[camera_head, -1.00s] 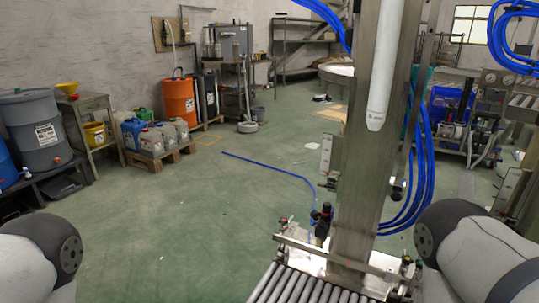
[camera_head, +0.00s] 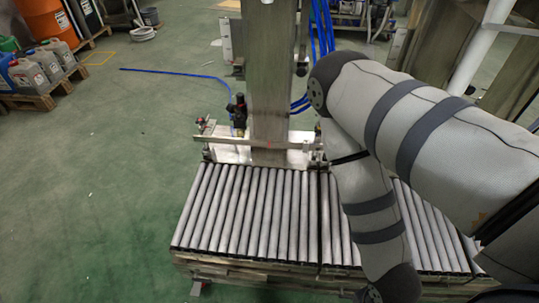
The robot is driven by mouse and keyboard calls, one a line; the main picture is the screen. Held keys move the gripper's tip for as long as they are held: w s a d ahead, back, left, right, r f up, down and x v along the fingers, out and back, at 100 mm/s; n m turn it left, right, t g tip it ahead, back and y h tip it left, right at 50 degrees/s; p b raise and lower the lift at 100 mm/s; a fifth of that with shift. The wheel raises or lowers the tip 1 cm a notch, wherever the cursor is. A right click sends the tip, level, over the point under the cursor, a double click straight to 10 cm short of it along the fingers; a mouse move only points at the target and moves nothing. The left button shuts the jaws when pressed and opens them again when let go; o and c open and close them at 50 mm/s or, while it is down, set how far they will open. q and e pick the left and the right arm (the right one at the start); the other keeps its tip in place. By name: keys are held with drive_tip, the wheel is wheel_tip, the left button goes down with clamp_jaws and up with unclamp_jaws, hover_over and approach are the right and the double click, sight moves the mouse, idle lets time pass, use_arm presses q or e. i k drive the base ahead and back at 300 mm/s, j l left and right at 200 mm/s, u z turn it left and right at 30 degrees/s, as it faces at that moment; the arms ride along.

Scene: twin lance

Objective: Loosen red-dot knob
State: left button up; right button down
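I cannot make out a knob with a red dot for certain. A small red-topped fitting (camera_head: 199,123) sits at the left end of the metal bracket at the foot of the steel column (camera_head: 270,75). A black upright fitting (camera_head: 239,110) stands beside the column's left side. My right arm comes in from the right and bends down in front of the rollers, hiding part of them and the bracket's right end. Neither gripper is in view.
A roller conveyor (camera_head: 245,215) fills the lower middle, in front of the column. Blue hoses (camera_head: 322,30) hang at the column's right. Jugs on a pallet (camera_head: 40,99) stand at the upper left. The green floor (camera_head: 100,190) at left is clear.

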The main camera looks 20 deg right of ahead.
sight(200, 121)
drive_tip(key=j+z, duration=0.3)
drive_tip(key=j, duration=0.15)
drive_tip(key=k+j+z, duration=0.1)
drive_tip(key=j+z, duration=0.25)
drive_tip(key=i+j+z, duration=0.1)
drive_tip(key=j+z, duration=0.6)
drive_tip(key=j, duration=0.15)
drive_tip(key=j+z, duration=0.35)
drive_tip(key=j, duration=0.15)
drive_tip(key=i+j+z, duration=0.1)
drive_tip(key=j+z, duration=0.45)
drive_tip(key=j, duration=0.2)
drive_tip(key=i, duration=0.05)
